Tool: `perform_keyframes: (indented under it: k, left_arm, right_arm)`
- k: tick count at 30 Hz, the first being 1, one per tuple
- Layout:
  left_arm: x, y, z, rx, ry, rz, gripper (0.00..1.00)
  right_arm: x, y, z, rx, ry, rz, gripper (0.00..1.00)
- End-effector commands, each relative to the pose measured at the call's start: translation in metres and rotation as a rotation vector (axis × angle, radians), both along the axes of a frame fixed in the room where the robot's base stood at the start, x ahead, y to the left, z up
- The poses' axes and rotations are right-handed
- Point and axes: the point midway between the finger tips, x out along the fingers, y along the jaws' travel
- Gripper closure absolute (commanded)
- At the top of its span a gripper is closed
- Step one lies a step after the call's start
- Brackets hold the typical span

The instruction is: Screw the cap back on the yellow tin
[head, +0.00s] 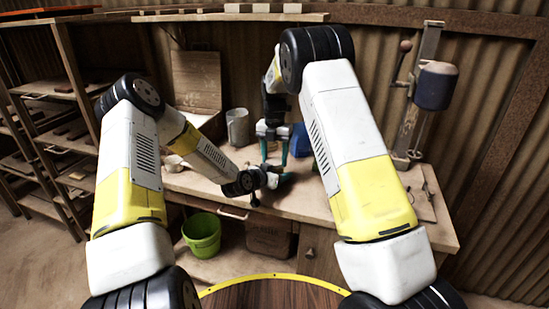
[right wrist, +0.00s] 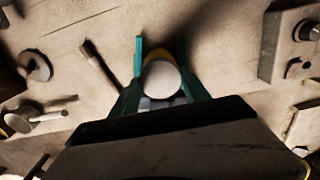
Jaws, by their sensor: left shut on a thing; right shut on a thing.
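In the right wrist view a round white cap (right wrist: 161,84) lies between the teal fingers of my right gripper (right wrist: 163,55), which is shut on it. A strip of the yellow tin (right wrist: 158,61) shows just past the cap's edge; whether the cap touches the tin cannot be told. In the head view my right gripper (head: 274,158) points down over the workbench. My left gripper (head: 278,178) reaches in low from the left, right below it, and is shut, apparently on the tin. The tin and cap are too small and covered to make out in the head view.
The right wrist view shows a brush (right wrist: 101,66) and a grey box with a knob (right wrist: 287,45). A green bucket (head: 202,235) stands below.

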Motion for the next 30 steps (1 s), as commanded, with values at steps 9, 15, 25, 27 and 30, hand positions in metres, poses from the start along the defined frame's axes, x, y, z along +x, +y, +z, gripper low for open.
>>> perform_keyframes:
  k: [9,15,25,27,30]
  left_arm:
    - [-0.0002,-0.0003,0.0,0.0,0.0,-0.001,1.0]
    - [-0.0004,-0.0005,-0.0001,0.0,0.0,-0.001,1.0]
    - [-0.0005,-0.0006,-0.0001,0.0,0.0,-0.002,1.0]
    - [-0.0006,-0.0007,-0.0002,0.0,0.0,-0.002,1.0]
    - [-0.0006,-0.0006,-0.0001,-0.001,0.0,-0.002,1.0]
  right_arm:
    - [0.0007,0.0,0.0004,0.002,-0.002,-0.531,0.94]
    - [0.0009,0.0001,0.0004,0.002,-0.002,-0.786,0.94]
    - [0.001,0.0003,0.0005,0.003,-0.002,-0.826,0.94]
    - [0.0011,0.0002,0.0005,0.003,-0.003,-0.825,0.38]
    - [0.001,0.0003,0.0004,0.002,-0.002,-0.824,0.24]
